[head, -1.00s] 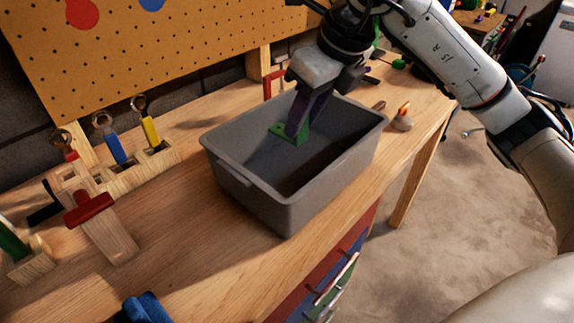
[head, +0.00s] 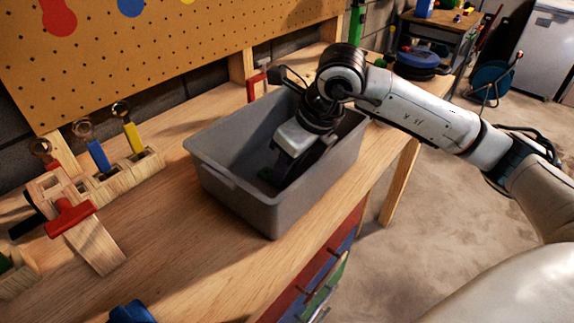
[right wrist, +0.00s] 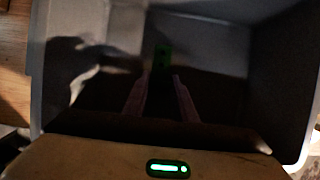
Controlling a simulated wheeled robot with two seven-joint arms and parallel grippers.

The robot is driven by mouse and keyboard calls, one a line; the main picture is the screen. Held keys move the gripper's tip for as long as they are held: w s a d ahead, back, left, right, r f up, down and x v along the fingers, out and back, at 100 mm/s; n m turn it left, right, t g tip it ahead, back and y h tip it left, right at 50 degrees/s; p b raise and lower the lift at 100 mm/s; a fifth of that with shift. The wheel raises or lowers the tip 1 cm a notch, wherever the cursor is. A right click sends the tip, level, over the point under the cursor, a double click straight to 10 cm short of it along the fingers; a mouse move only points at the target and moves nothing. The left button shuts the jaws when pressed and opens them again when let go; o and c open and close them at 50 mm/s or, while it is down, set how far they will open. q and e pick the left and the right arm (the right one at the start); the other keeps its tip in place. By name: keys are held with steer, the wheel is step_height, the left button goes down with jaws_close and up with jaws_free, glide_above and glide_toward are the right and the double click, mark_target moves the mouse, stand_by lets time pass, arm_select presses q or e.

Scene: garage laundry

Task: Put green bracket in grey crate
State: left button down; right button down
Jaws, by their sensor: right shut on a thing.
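The grey crate (head: 275,212) stands open on the wooden workbench, near its front edge. My right gripper (head: 277,176) reaches down inside the crate and is shut on the green bracket (head: 264,174), which is mostly hidden in shadow there. In the right wrist view the bracket (right wrist: 162,62) shows dimly at the tips of the two fingers (right wrist: 160,88), with the crate walls around it. I cannot tell whether the bracket touches the crate floor. My left gripper is not in view.
A wooden holder (head: 150,160) with several wrenches stands left of the crate, beside a red-and-wood toy piece (head: 75,218). A blue object (head: 132,313) lies at the bottom edge. A pegboard (head: 160,50) rises behind. The bench between holder and crate is clear.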

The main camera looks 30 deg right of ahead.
steer(key=c, duration=1.5)
jaws_free()
steer(key=shift+o, duration=0.2)
steer(key=shift+r, duration=0.45)
steer(key=v, duration=1.1)
steer(key=shift+s, duration=0.25)
steer(key=shift+d, duration=0.1)
